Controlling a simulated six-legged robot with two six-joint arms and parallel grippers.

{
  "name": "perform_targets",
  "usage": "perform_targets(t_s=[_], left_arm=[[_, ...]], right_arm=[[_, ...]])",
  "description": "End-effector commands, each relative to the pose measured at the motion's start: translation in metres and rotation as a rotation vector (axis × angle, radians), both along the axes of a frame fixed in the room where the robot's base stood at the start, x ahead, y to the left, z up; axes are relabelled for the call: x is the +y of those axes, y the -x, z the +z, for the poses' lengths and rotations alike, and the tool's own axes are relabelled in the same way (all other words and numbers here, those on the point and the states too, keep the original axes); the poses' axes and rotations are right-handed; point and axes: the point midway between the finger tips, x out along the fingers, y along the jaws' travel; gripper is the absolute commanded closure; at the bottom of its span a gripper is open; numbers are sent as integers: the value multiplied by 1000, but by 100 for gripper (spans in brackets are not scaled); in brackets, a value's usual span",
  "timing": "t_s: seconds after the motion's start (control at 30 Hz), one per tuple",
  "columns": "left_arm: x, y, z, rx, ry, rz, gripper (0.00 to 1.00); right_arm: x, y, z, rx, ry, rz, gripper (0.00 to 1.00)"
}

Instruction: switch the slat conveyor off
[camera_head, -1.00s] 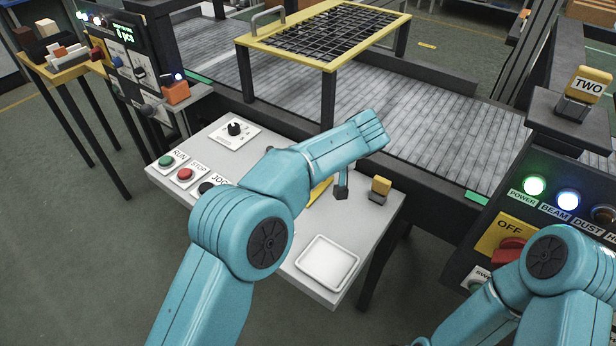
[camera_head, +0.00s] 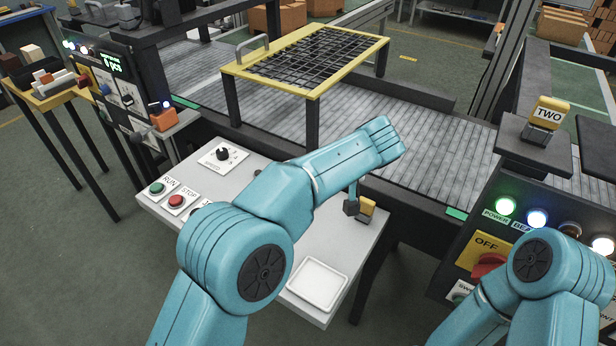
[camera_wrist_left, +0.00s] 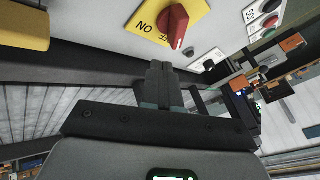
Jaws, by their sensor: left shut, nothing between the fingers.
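The slat conveyor (camera_head: 200,75) is a grey slatted belt running behind a light grey console (camera_head: 322,321). In the left wrist view a red rotary switch (camera_wrist_left: 174,25) sits on a yellow plate (camera_wrist_left: 143,14) marked ON, with a second label partly covered by the knob. In the head view my left arm hides this switch. My left gripper (camera_wrist_left: 165,80) is shut and empty. It appears just below the red knob in the wrist view; contact cannot be told. In the head view its tip (camera_head: 351,207) is beside a small yellow block (camera_head: 366,208). My right gripper is out of view.
The console also holds a green RUN button (camera_head: 157,188), a red STOP button (camera_head: 176,201), a speed knob (camera_head: 223,154) and a white tray (camera_head: 317,279). A separate panel at right has lit lamps (camera_head: 505,205) and another red switch (camera_head: 488,264).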

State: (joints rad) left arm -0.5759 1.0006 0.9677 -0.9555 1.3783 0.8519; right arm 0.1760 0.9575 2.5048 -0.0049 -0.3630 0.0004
Motion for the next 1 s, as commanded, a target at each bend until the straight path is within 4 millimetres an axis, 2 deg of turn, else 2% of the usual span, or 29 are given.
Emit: perform_targets(t_s=[0.03,0.1,0.3,0.47,1.0], left_arm=[[-6,5,18,-1,0,-2,100],[-13,12,30,-1,0,-2,100],[-28,25,53,-1,0,0,100],[-32,29,58,0,0,0,100],[-33,29,58,0,0,0,100]], right_arm=[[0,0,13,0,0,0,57],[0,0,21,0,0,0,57],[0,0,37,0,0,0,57],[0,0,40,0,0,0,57],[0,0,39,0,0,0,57]])
